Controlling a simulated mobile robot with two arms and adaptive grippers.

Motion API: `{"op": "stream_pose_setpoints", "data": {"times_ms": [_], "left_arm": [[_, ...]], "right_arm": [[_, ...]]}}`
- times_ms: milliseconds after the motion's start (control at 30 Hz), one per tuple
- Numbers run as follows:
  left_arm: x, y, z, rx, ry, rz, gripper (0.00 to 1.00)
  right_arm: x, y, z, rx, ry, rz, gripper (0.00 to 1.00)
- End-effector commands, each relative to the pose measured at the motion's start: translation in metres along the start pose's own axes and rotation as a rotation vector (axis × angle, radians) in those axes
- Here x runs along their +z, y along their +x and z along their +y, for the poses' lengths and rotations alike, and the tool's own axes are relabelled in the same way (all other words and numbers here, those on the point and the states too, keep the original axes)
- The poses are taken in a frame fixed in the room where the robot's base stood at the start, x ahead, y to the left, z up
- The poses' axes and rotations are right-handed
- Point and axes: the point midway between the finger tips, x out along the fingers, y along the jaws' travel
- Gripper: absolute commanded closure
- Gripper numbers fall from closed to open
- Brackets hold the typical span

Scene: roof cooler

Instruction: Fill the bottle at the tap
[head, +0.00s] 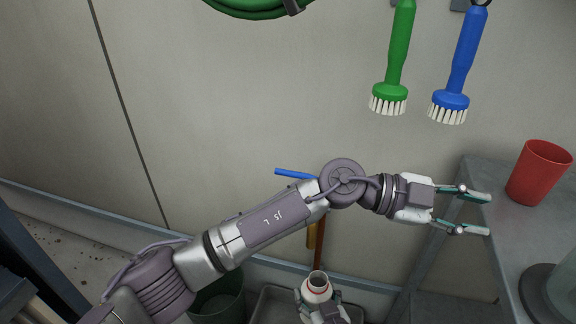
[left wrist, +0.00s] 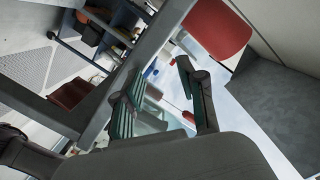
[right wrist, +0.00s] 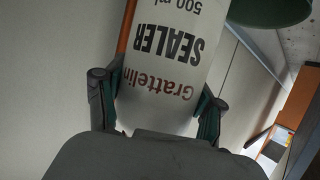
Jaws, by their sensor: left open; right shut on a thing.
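The bottle (head: 317,287) is white with an open neck and stands low in the head view, below a copper-coloured pipe (head: 319,245). In the right wrist view the bottle (right wrist: 165,60) reads "SEALER" and "500 ml". My right gripper (head: 326,312) is shut on it, one finger on each side. A blue lever (head: 292,173), seemingly the tap's, shows above my left forearm; the tap body is hidden behind that arm. My left gripper (head: 482,213) is open and empty, at the edge of the grey table, left of the red cup (head: 537,174). The bottle's inside is not clear.
The grey table (head: 489,165) stands at the right. A green brush (head: 397,50) and a blue brush (head: 462,60) hang on the wall, with a green hose (head: 245,8) at the top. A dark green bin (head: 222,298) and a grey basin (head: 265,302) stand low down.

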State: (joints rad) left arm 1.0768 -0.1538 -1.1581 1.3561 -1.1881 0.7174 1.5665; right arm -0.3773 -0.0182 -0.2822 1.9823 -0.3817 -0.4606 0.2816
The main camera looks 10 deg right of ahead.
Motion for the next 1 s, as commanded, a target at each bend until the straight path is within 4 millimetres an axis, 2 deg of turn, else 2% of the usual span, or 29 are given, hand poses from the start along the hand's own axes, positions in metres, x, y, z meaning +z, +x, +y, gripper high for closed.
{"op": "stream_pose_setpoints", "data": {"times_ms": [67, 167, 233, 333, 400, 500, 600, 700, 800, 867, 1000], "left_arm": [[0.028, -0.001, 0.014, 0.191, 0.018, -0.177, 0.60], [0.067, -0.027, 0.022, 0.387, 0.007, -0.445, 0.60], [0.090, -0.058, 0.015, 0.486, -0.013, -0.657, 0.60], [0.106, -0.113, -0.008, 0.563, -0.056, -0.974, 0.60], [0.106, -0.154, -0.029, 0.575, -0.093, -1.185, 0.60], [0.091, -0.205, -0.059, 0.549, -0.150, -1.443, 0.60], [0.071, -0.242, -0.081, 0.502, -0.202, -1.632, 0.60], [0.056, -0.264, -0.093, 0.461, -0.239, -1.746, 0.60], [0.051, -0.274, -0.097, 0.441, -0.257, -1.796, 0.60], [0.054, -0.278, -0.096, 0.437, -0.262, -1.805, 0.60], [0.072, -0.283, -0.086, 0.441, -0.264, -1.803, 0.60]], "right_arm": [[0.000, 0.000, 0.000, 0.000, 0.000, 0.001, 0.67], [0.000, 0.000, 0.000, 0.000, 0.000, 0.001, 0.67], [0.000, 0.000, 0.000, 0.000, 0.000, 0.001, 0.67], [0.000, 0.000, 0.000, 0.000, 0.000, 0.001, 0.67], [0.000, 0.000, 0.000, 0.000, 0.000, 0.000, 0.67], [0.000, 0.000, 0.000, 0.000, 0.000, 0.001, 0.67], [0.000, 0.000, 0.000, 0.000, 0.000, 0.000, 0.67], [0.000, 0.000, 0.000, 0.000, 0.000, 0.000, 0.67], [0.000, 0.000, 0.000, 0.000, 0.000, 0.001, 0.67], [0.000, 0.000, 0.000, 0.000, 0.000, 0.001, 0.67], [0.000, 0.000, 0.000, 0.000, 0.000, 0.001, 0.67]]}}
